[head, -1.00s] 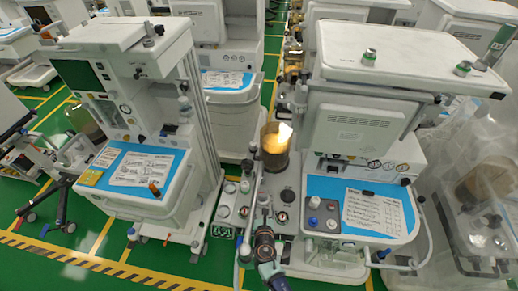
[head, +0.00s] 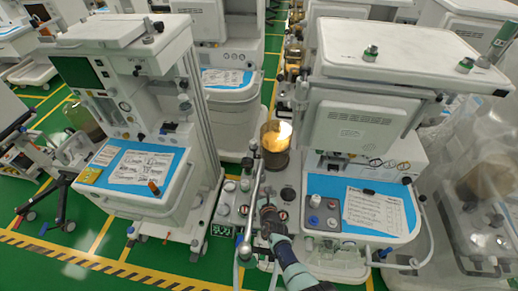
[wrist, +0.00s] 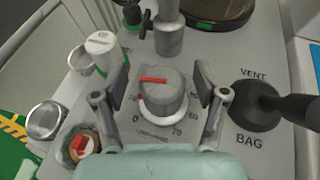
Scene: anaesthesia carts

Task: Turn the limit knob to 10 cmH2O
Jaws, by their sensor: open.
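The limit knob (wrist: 163,92) is a grey round knob with a red line on its top, in the middle of the wrist view. The red line lies nearly level and reaches toward the knob's left edge. In the head view my gripper (head: 268,212) is over the cart's panel and hides the knob.
A black lever (wrist: 255,105) between the VENT and BAG labels stands close to the right finger. A metal post (wrist: 168,35) rises behind the knob. A white cylinder (wrist: 103,50) and a red-marked part (wrist: 82,145) are at left. An amber canister (head: 275,147) stands beyond.

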